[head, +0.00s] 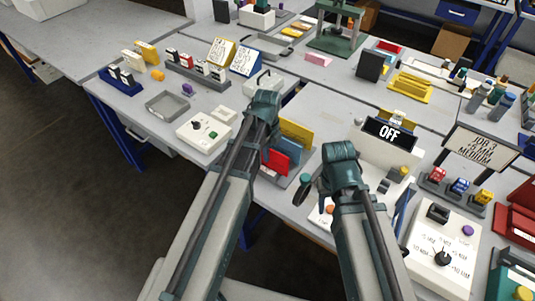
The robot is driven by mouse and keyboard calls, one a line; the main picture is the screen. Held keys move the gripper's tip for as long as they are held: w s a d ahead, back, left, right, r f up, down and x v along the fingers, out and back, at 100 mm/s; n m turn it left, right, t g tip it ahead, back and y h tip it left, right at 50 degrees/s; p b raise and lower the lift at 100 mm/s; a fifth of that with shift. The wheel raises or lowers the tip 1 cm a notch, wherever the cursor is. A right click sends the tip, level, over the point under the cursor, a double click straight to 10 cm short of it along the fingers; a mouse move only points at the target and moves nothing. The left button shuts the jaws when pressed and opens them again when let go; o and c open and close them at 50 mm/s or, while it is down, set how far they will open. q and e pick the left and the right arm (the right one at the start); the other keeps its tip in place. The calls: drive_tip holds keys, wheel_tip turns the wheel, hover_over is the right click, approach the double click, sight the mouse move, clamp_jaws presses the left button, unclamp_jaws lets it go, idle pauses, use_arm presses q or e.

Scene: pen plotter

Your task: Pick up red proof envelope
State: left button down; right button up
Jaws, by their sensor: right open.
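A red envelope (275,161) stands in front of a blue one (288,146) and a yellow one (296,130) in a grey rack (297,178) at the table's front edge. My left gripper (264,102) is above and to the left of the rack in the picture, and its arm covers the red envelope's left side. Its fingers are hard to make out, and I see nothing clearly held. My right gripper (340,153) is open, to the right of the rack and in front of the white machine with the "OFF" display (389,133). Its fingertips are mostly hidden.
A white box with a black knob (204,130) and a grey tray (167,105) lie left of my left arm. The tabletop behind the rack has some clear space.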

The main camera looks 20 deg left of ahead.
use_arm(q)
wheel_tip(320, 180, up, 7)
drive_tip(key=p, duration=0.6)
drive_tip(key=shift+r, duration=0.2)
